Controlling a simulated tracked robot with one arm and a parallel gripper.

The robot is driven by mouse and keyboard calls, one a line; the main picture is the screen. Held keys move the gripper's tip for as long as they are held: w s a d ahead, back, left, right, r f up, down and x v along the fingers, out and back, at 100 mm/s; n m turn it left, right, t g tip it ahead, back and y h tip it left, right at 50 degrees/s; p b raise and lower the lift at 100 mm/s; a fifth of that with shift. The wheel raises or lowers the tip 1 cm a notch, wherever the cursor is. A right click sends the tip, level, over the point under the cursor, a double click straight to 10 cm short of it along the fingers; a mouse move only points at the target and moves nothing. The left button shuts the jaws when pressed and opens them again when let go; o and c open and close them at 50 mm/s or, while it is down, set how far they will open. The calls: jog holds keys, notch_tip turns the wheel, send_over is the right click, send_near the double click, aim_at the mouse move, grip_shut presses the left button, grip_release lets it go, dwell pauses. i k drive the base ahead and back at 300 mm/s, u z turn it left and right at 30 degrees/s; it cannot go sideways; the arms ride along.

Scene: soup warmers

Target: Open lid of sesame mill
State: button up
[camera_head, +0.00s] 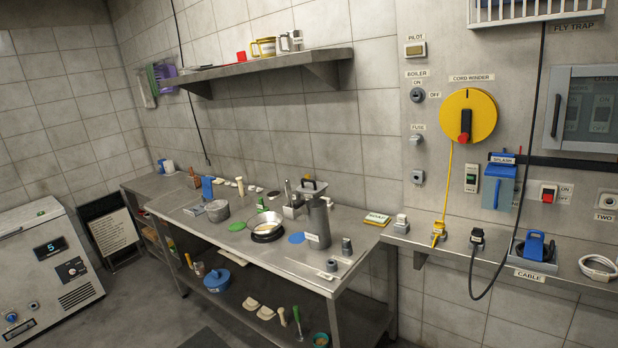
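My gripper is not in this view. No label reading "sesame mill" can be made out, so I cannot tell for sure which thing is the mill. A tall grey cylinder (318,224) with a small white label stands upright on the steel counter (290,262), near its right end. A small dark grey cylinder (346,246) stands to its right, and a small grey piece (332,265) sits at the counter's front edge. Any lid on these is too small to tell.
A pan (267,236), a pot (218,210) and a blue disc (297,238) are also on the counter. A wall shelf (265,65) overhangs it. The yellow cord winder (468,115) and a cable ledge (500,259) are at right. A white machine (47,270) stands at left.

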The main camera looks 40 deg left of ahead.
aim_at(312, 187)
jog(key=u, duration=0.15)
jog(key=i, duration=1.3)
jog(key=u, duration=0.3)
jog(key=i, duration=1.35)
jog(key=u, duration=0.2)
